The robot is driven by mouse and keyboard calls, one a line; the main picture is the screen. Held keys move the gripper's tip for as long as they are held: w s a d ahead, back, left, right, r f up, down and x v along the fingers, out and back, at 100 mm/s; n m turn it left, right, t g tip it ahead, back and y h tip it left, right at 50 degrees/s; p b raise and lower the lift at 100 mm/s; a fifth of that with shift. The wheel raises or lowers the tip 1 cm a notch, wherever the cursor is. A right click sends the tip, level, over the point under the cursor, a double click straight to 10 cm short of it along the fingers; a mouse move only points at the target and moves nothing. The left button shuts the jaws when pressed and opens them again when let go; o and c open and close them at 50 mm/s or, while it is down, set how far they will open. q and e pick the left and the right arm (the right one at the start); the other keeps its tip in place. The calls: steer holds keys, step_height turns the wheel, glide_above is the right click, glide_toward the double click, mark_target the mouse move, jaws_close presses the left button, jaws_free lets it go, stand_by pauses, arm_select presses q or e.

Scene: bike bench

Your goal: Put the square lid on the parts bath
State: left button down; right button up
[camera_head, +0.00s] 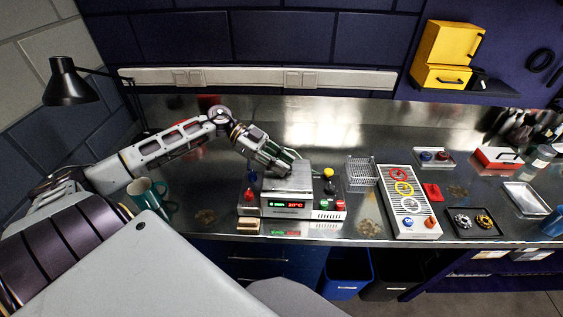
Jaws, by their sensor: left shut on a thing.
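The square lid (299,178) looks like the flat grey metal plate at the top of the bath. My left gripper (283,168) reaches in from the left and points down at this plate. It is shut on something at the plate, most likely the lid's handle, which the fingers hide. I cannot tell whether the lid rests on the bath or is held just above it. My right gripper is not in view.
A control unit with red and green buttons (328,208) stands right of the bath. A wire basket (361,171) and a grey panel with coloured rings (411,212) are further right. A teal mug (144,194) stands left. Bare bench lies behind the bath.

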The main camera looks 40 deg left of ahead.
arm_select(q)
steer(key=shift+f, duration=0.4)
stand_by(0.5)
steer(key=c, duration=1.2)
jaws_free()
steer(key=shift+o, duration=0.2)
steer(key=shift+a, duration=0.15)
steer(key=v, duration=1.1)
steer(key=shift+a, duration=0.35)
steer(key=shift+s+d, duration=0.1)
